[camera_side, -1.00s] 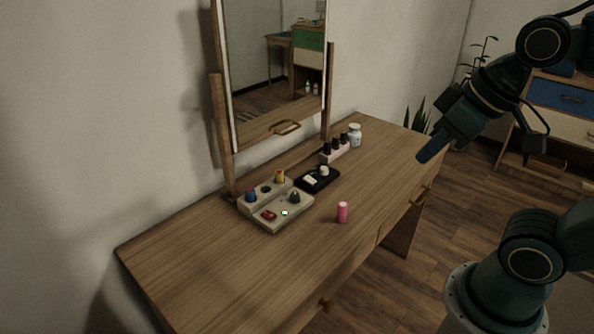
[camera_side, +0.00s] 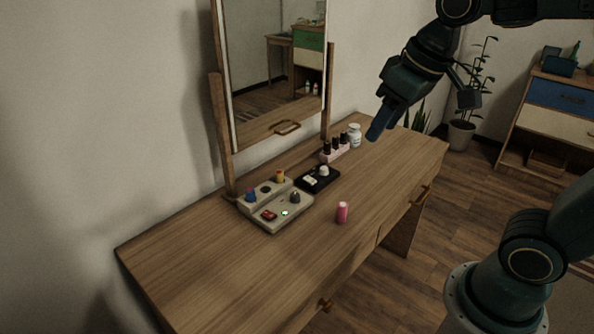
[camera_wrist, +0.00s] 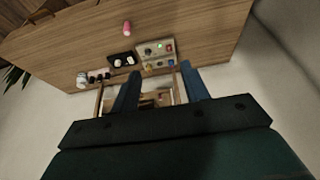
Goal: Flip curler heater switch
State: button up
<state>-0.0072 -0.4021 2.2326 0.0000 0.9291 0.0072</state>
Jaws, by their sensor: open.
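The curler heater (camera_side: 275,204) is a pale grey box on the dressing table, in front of the mirror. On it are a red rocker switch (camera_side: 269,215), a lit green light (camera_side: 285,213), a dark knob (camera_side: 295,197), and blue and yellow rollers. In the wrist view the heater (camera_wrist: 157,55) shows beyond the fingertips, with the red switch (camera_wrist: 169,47) at its right. Which way the switch is tipped is too small to tell. My gripper (camera_side: 378,130) is open and empty, in the air above the table's right part, well apart from the heater. It also shows in the wrist view (camera_wrist: 160,80).
A tilted mirror (camera_side: 278,70) stands behind the heater. A black tray (camera_side: 318,179) with small items, a rack of dark bottles (camera_side: 334,150) and a white jar (camera_side: 355,136) line the back. A pink cylinder (camera_side: 342,212) stands near the front. The table's left part (camera_side: 200,260) is clear.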

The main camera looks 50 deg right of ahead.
jog(key=w+f+g, duration=0.1)
jog(key=w, duration=0.9)
jog(key=g, duration=0.3)
send_over(265, 212)
notch_tip(265, 212, down, 21)
jog(key=shift+s+r, duration=0.1)
jog(key=shift+s, duration=0.05)
jog(key=shift+f, duration=6.85)
jog(key=shift+c, duration=0.3)
